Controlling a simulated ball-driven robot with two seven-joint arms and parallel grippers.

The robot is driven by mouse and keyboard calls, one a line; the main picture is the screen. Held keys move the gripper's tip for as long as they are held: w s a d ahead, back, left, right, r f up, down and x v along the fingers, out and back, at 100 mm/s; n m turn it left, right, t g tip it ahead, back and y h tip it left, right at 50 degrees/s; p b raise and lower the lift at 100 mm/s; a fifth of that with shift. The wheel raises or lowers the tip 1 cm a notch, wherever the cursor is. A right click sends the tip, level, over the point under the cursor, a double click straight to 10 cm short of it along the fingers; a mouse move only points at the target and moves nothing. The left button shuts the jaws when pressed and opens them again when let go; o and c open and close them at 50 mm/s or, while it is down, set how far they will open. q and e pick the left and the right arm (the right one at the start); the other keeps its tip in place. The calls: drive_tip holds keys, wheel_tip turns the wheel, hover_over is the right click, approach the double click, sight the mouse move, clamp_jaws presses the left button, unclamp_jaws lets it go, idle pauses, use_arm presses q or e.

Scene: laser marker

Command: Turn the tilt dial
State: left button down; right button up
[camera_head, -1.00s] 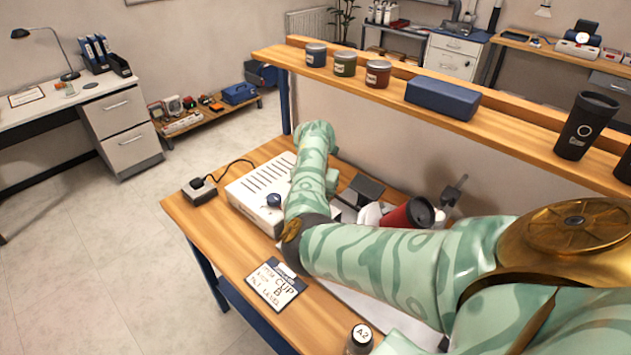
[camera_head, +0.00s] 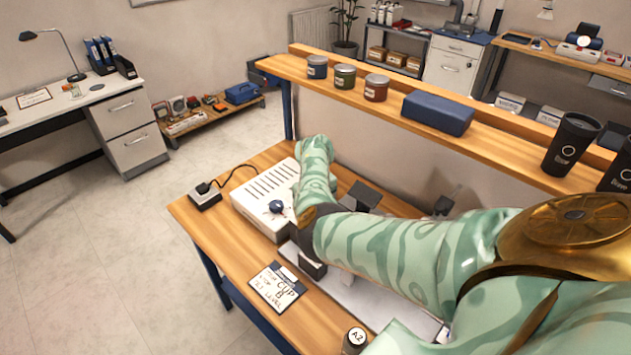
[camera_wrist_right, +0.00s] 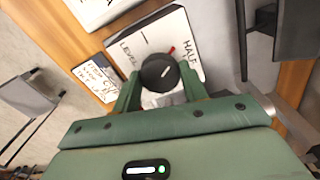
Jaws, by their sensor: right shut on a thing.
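In the right wrist view the tilt dial is a round black knob (camera_wrist_right: 160,72) with a white mark on its face. It sits on a white panel (camera_wrist_right: 135,43) lettered LEVEL on the left and HALF on the right, with a small red mark by the dial's upper right edge. My right gripper (camera_wrist_right: 158,84) has a green finger on each side of the dial and is shut on it. In the head view my right forearm hides the gripper and dial. My left gripper is in neither current view.
A handwritten card (camera_head: 277,287) lies in front. A shelf with jars and a blue case (camera_head: 438,112) runs behind.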

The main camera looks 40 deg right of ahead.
drive_tip(key=n+p, duration=0.1)
drive_tip(key=n, duration=0.2)
drive_tip(key=n+p, duration=0.2)
drive_tip(key=n, duration=0.1)
drive_tip(key=shift+r+n, duration=0.2)
drive_tip(key=shift+n, duration=0.1)
drive_tip(key=n+p, duration=0.1)
drive_tip(key=n, duration=0.3)
drive_tip(key=shift+f+n+p, duration=0.1)
drive_tip(key=shift+n+p, duration=0.3)
drive_tip(key=o, duration=1)
wheel_tip(320, 180, up, 7)
drive_tip(key=p, duration=0.5)
drive_tip(key=shift+w, duration=0.1)
wheel_tip(320, 180, up, 9)
drive_tip(key=p, duration=0.3)
wheel_tip(320, 180, up, 7)
drive_tip(key=p, duration=0.7)
